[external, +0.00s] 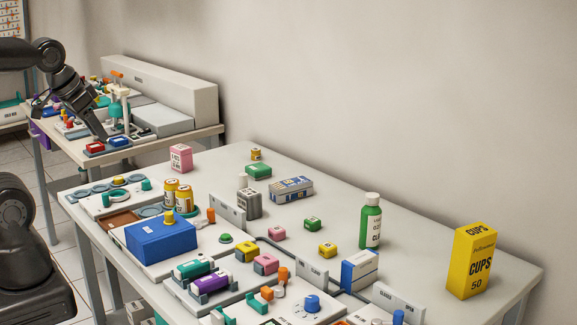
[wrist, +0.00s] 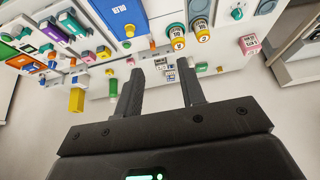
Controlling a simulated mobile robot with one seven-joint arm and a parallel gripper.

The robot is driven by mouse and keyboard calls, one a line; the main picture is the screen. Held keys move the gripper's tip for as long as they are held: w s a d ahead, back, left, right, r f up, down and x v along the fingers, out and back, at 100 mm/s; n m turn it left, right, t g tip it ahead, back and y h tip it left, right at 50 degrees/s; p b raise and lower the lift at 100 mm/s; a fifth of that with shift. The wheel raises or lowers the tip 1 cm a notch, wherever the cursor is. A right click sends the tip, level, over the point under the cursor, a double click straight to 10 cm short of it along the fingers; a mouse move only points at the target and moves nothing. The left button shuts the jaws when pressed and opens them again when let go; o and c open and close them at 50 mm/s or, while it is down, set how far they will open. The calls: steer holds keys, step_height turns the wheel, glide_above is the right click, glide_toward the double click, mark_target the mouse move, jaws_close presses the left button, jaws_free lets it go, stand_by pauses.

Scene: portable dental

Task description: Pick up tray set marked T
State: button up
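I cannot make out a letter T on anything, so I cannot tell which piece is the tray set marked T. Small cassette-like sets lie on the near table: a teal one (external: 193,268) and a purple one (external: 211,284), beside a large blue box (external: 161,238). The blue box also shows at the top of the wrist view (wrist: 118,14). My gripper (wrist: 160,80) is open and empty, its two dark fingers apart. In the external view my gripper (external: 102,137) hangs at the upper left, its tips overlapping the far table in the picture.
Two yellow jars (external: 178,195), a pink box (external: 181,158), a green bottle (external: 370,221) and a yellow cups carton (external: 471,262) stand on the near table (external: 425,258). Its back right has clear room. A cluttered far table (external: 205,131) stands behind.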

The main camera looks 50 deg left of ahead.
steer(key=shift+o, duration=0.4)
steer(key=o, duration=0.8)
steer(key=shift+c, duration=0.2)
steer(key=m+g, duration=0.1)
glide_above(288, 183)
steer(key=s, duration=0.4)
steer(key=shift+h, duration=0.3)
step_height(288, 183, down, 19)
steer(key=shift+w+a+r, duration=0.1)
steer(key=shift+w+r, duration=0.05)
steer(key=shift+a+x, duration=0.15)
steer(key=shift+x, duration=2.55)
steer(key=shift+a+x, duration=0.15)
steer(key=shift+x, duration=2.6)
